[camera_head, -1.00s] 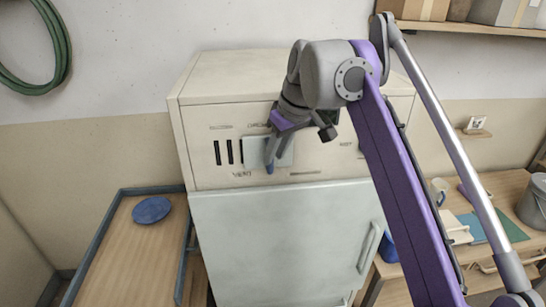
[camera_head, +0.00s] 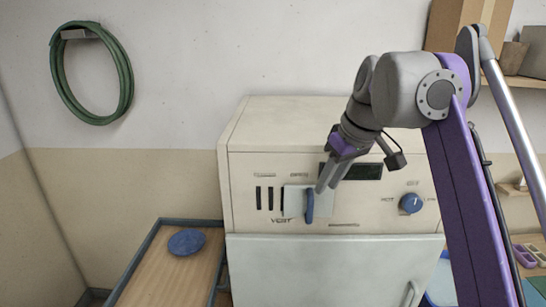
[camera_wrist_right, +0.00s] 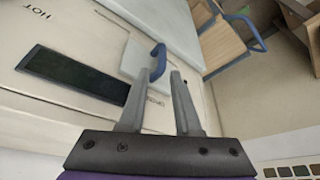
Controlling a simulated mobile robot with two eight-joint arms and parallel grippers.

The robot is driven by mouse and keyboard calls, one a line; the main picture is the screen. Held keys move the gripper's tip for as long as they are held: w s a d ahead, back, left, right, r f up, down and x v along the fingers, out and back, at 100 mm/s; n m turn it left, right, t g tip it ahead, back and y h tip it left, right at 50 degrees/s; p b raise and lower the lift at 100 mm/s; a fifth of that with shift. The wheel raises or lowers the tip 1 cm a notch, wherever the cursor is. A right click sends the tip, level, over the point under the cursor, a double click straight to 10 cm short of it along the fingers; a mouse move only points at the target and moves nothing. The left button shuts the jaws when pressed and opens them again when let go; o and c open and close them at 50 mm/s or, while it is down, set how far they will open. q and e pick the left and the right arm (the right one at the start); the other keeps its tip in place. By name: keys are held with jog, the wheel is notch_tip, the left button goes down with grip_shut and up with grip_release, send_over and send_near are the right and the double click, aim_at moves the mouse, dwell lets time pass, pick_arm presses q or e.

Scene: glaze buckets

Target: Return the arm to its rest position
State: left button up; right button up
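My right gripper (camera_head: 326,186) is in front of the cream kiln's (camera_head: 390,215) control panel, just right of the vent plate (camera_head: 293,200). The plate carries an upright blue handle (camera_head: 309,206). In the right wrist view my gripper's (camera_wrist_right: 158,78) two grey fingers are apart with nothing between them. The blue handle (camera_wrist_right: 158,60) shows beyond the fingertips there, and I cannot tell how far away it is. My left gripper is in neither view.
A blue knob (camera_head: 411,203) and a dark display (camera_head: 356,171) are on the panel. A blue disc (camera_head: 187,241) lies on a wooden surface with a blue-grey rim (camera_head: 140,255) at left. A green hose (camera_head: 126,75) hangs on the wall. A shelf (camera_head: 530,82) with boxes is at upper right.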

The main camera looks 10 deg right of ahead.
jog(key=s+a+f+m, duration=0.1)
jog(key=s+f, duration=0.5)
jog(key=f, duration=0.6)
jog(key=s+a+f+m+t+h, duration=0.1)
jog(key=s+a+f, duration=0.2)
jog(key=f, duration=1)
jog(key=s+a+f+m, duration=0.1)
jog(key=s+a+f, duration=0.1)
jog(key=s+f, duration=0.7)
notch_tip(320, 180, down, 4)
jog(key=shift+s+a+r+t, duration=0.2)
jog(key=shift+a+r+t, duration=0.05)
jog(key=shift+a+t, duration=0.1)
jog(key=shift+d, duration=0.1)
